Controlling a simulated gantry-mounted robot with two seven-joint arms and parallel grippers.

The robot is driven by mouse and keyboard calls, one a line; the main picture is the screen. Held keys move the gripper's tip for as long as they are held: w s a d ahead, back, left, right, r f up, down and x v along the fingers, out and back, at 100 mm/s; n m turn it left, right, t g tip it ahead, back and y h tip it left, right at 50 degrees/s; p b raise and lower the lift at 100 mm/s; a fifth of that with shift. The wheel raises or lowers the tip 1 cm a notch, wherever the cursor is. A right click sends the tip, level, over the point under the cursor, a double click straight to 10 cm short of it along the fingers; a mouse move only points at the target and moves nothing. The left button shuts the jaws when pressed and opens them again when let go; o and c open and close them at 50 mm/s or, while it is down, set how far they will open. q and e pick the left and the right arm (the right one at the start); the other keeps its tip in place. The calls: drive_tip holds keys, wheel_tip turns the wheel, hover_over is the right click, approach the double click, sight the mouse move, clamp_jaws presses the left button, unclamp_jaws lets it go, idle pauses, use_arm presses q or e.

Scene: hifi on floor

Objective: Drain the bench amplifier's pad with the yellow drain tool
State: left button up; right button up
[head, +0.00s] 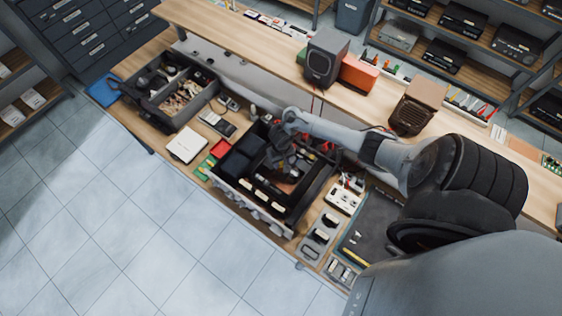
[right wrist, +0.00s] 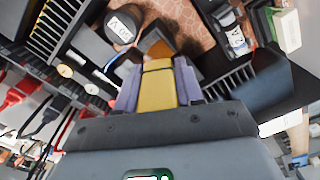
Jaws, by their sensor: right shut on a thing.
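The bench amplifier (head: 318,192) is an open black chassis on the bench in the head view, with dark blocks, a copper-brown board and knobs along its front. My right gripper (head: 284,162) reaches down into or just over it. In the right wrist view my right gripper (right wrist: 158,78) is shut on the yellow drain tool (right wrist: 158,90), which points toward the copper-brown board (right wrist: 180,18). A black cylinder marked A (right wrist: 122,25) stands left of the tool, and another labelled cylinder (right wrist: 236,38) stands right. I cannot tell the pad, or whether the tool's tip touches anything. My left gripper is out of view.
A divided parts tray (head: 180,95) is at the left of the bench. A white box (head: 187,145) and meter (head: 216,123) lie nearby. A dark mat (head: 372,225) is to the right. A speaker (head: 325,60) and orange box (head: 359,73) stand on the raised back shelf.

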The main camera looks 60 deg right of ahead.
wheel_tip(320, 180, up, 2)
drive_tip(key=shift+p, duration=0.85)
drive_tip(key=shift+r, duration=1.2)
